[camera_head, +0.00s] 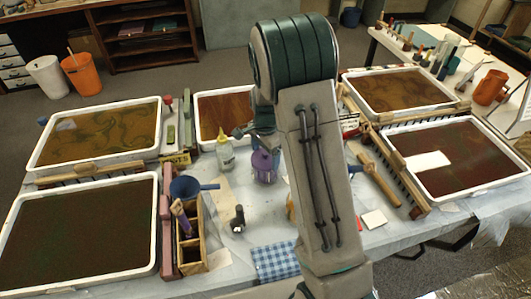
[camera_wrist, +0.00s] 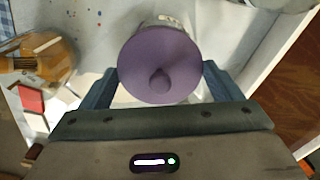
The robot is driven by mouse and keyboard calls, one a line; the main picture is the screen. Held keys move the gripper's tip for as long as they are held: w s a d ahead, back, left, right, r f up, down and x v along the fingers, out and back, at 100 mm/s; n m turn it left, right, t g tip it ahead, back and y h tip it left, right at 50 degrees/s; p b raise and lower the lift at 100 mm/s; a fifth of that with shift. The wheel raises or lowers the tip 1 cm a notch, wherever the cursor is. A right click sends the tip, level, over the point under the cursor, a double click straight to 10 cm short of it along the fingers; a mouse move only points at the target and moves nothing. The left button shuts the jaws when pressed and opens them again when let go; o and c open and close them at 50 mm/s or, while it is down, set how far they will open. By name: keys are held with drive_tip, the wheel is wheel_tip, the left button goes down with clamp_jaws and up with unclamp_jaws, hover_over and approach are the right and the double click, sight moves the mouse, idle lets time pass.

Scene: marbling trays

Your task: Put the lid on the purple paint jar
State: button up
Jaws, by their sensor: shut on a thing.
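A purple round lid with a small knob (camera_wrist: 158,65) fills the middle of the wrist view, between the two blue fingers of my gripper (camera_wrist: 158,80). The fingers are shut on it. A pale labelled surface (camera_wrist: 174,20) shows just beyond the lid's upper edge; most of what is below the lid is hidden. In the head view a purple jar shape (camera_head: 264,167) stands on the table behind my arm, with my gripper (camera_head: 262,136) just above or at its top. I cannot tell whether the lid touches the jar or is apart from it.
A yellow-tipped bottle (camera_head: 225,154) stands left of the jar. A blue funnel (camera_head: 192,187), a wooden caddy (camera_head: 190,240) and a dark small bottle (camera_head: 238,218) are nearer. Framed marbling trays (camera_head: 155,215) flank the workspace. A blue checked cloth (camera_head: 275,260) lies in front.

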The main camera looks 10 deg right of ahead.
drive_tip(key=o, duration=0.8)
drive_tip(key=shift+r+p, duration=2.5)
drive_tip(key=shift+r, duration=1.05)
clamp_jaws()
